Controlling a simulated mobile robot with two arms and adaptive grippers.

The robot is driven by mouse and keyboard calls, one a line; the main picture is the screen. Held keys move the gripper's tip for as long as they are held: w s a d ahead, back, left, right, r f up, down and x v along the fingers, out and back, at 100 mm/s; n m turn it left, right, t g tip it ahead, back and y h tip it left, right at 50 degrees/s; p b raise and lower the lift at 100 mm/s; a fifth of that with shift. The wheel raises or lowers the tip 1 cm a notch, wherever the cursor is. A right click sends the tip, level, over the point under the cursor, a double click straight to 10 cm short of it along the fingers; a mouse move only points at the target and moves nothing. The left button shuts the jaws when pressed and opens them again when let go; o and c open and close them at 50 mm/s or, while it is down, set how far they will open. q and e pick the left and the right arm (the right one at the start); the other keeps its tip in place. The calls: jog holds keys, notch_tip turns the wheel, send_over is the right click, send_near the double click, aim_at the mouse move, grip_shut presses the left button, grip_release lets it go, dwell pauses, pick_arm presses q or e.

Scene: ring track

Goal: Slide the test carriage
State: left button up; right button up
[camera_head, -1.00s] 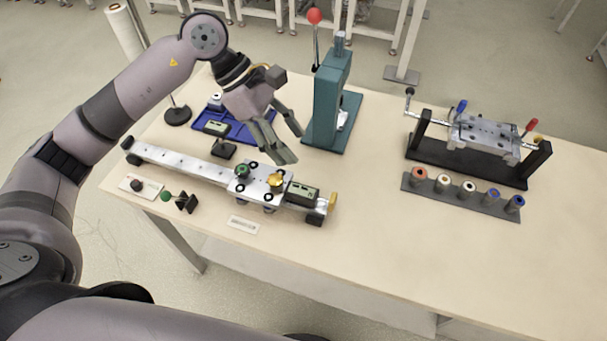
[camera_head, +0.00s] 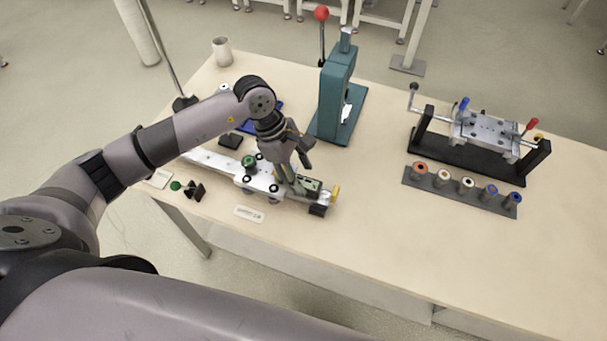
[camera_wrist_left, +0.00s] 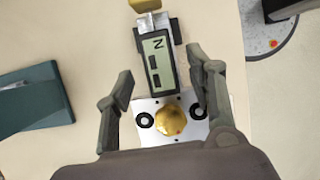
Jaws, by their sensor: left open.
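My left gripper (camera_head: 297,184) is open and points down over the carriage's right part. In the wrist view its fingers (camera_wrist_left: 162,92) straddle the display box and the near knob, with gaps on both sides. In the head view the gripper hides the gold knob.
A teal press (camera_head: 336,98) with a red ball lever stands behind the track. A clamp fixture (camera_head: 484,131) and a rack of coloured spools (camera_head: 461,190) stand to the right. A small green-knobbed part (camera_head: 189,189) and a white label (camera_head: 249,214) lie in front. The table's right front is clear.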

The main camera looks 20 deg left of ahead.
pick_arm(q)
jog(key=shift+x, duration=1.3)
jog(key=shift+c, duration=0.4)
grip_shut()
